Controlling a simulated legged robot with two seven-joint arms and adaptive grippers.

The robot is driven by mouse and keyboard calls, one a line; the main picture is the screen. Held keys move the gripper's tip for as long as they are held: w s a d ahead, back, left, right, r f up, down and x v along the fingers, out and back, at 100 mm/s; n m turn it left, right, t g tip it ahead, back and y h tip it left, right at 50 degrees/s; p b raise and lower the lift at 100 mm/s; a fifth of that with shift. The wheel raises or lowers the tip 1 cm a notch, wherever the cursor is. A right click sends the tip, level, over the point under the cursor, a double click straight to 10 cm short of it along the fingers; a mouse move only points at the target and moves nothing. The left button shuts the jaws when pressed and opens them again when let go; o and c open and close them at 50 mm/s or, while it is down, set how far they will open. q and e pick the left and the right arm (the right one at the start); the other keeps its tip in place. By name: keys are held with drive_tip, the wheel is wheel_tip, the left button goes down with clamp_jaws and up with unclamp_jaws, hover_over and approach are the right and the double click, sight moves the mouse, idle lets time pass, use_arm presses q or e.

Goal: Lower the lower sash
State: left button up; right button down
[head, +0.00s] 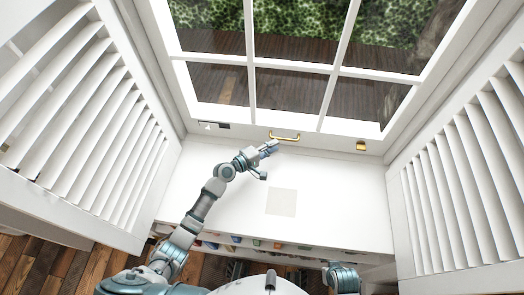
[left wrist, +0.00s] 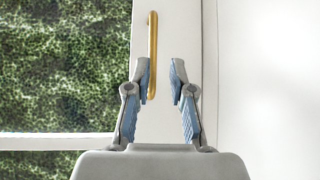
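The white window sash (head: 252,87) has several panes, and its bottom rail lies just above the white sill (head: 335,190). A brass bar handle (head: 284,136) is fixed on that rail. In the left wrist view the handle (left wrist: 152,50) runs upright on the white rail (left wrist: 183,30), its lower end beside the left finger. My left gripper (head: 268,156) is just in front of and below the handle. Its fingers (left wrist: 162,78) are apart with nothing held between them. Whether a finger touches the handle I cannot tell.
Louvred white shutters stand at the left (head: 85,110) and right (head: 455,180). A small brass fitting (head: 361,146) sits right of the handle. A pale square (head: 281,201) lies on the sill. Several coloured books (head: 256,243) show below it. The sill is otherwise mostly clear.

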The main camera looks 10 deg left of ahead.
use_arm(q)
drive_tip(key=v, duration=0.6)
drive_tip(key=shift+a, duration=0.4)
drive_tip(key=shift+d, duration=0.15)
drive_tip(key=shift+d, duration=0.1)
drive_tip(key=shift+r, duration=0.15)
